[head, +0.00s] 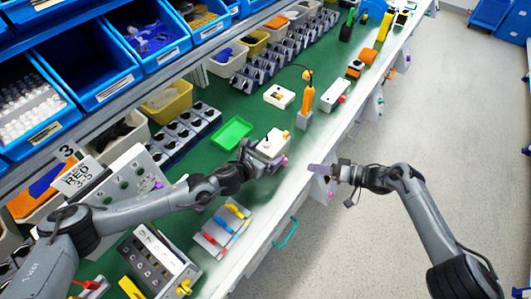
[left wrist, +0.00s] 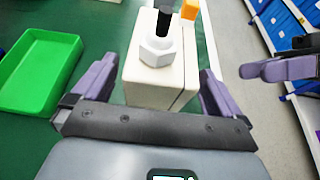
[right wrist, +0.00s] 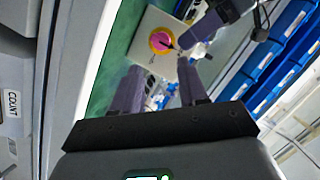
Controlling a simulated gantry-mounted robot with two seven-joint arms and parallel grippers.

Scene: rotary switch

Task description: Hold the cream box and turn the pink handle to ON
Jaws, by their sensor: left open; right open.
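The cream box (head: 271,144) stands at the front edge of the green bench. It has a white hex nut (left wrist: 157,50) with a black stem on top. In the right wrist view, the pink handle (right wrist: 160,43) sits in a yellow ring on the box's face; its ON mark is too small to read. My left gripper (left wrist: 157,88) is open, with its purple fingers on either side of the box; I cannot tell whether they touch it. My right gripper (head: 327,172) is open and empty, out past the bench edge, apart from the handle and facing it (right wrist: 158,85).
A green tray (head: 231,133) lies left of the box. An orange tool (head: 305,99) and another small cream box (head: 279,96) stand farther back. Coloured levers on a plate (head: 222,229) are in front. The floor right of the bench is clear.

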